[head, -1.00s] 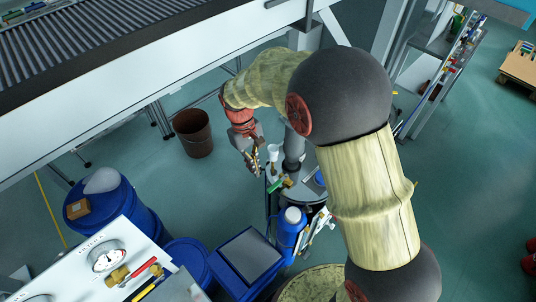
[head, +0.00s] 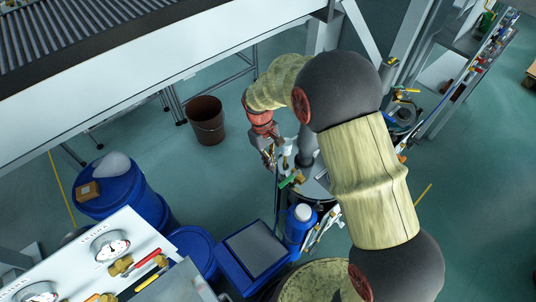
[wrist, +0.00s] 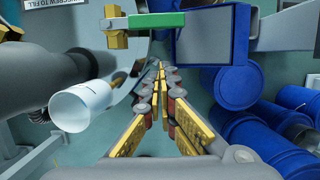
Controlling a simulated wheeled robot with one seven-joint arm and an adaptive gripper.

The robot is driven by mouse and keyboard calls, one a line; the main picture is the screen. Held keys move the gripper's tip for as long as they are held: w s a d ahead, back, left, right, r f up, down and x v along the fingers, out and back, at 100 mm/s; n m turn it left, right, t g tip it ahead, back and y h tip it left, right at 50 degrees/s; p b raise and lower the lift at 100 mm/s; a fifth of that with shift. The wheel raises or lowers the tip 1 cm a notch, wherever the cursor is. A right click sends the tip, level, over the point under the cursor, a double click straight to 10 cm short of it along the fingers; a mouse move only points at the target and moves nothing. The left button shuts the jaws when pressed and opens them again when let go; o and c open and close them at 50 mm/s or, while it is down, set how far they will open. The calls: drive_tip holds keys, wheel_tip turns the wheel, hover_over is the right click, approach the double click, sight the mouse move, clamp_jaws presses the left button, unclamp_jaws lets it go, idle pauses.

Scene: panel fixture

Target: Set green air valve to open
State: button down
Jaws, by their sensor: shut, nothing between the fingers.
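The green valve handle (wrist: 155,22) lies crosswise at the top of the wrist view, with brass fittings (wrist: 116,24) at its left end. It also shows in the head view as a small green bar (head: 290,181) on the fixture by the grey column. My gripper (wrist: 162,70) is shut and empty, its gold-padded fingers converging below the handle in the wrist picture, apart from it. In the head view my gripper (head: 271,166) hangs just up and left of the handle. Whether the valve is open or closed I cannot tell.
A white cylinder (wrist: 82,106) stands left of my fingers, near a thick dark pipe (wrist: 45,75). Blue drums (wrist: 232,88) are at the right. In the head view a blue box (head: 252,250), a gauge panel (head: 110,245) and a brown bin (head: 207,120) surround open floor.

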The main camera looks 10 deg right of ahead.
sight(284, 184)
drive_tip(key=shift+s+d+r, duration=0.15)
drive_tip(key=shift+s+d, duration=0.3)
drive_tip(key=shift+s, duration=0.25)
drive_tip(key=shift+s+d+r, duration=0.1)
drive_tip(key=shift+s+d, duration=0.35)
drive_tip(key=shift+s, duration=0.2)
drive_tip(key=shift+s+n+p, duration=0.5)
drive_tip(key=shift+s+n, duration=0.15)
drive_tip(key=shift+n, duration=0.25)
drive_tip(key=s+n+p, duration=0.1)
drive_tip(key=n, duration=0.1)
drive_tip(key=s+d+n+t+p, duration=0.1)
drive_tip(key=s+n+h+p, duration=0.1)
drive_tip(key=n, duration=0.1)
drive_tip(key=shift+s+d+r+n, duration=0.1)
drive_tip(key=shift+s+d+n, duration=0.15)
drive_tip(key=shift+s+n, duration=0.05)
drive_tip(key=s+d+n+t+p, duration=0.2)
drive_tip(key=d+n+p, duration=0.3)
drive_tip(key=n, duration=0.4)
drive_tip(key=shift+s+d+t, duration=0.4)
drive_tip(key=shift+d, duration=0.2)
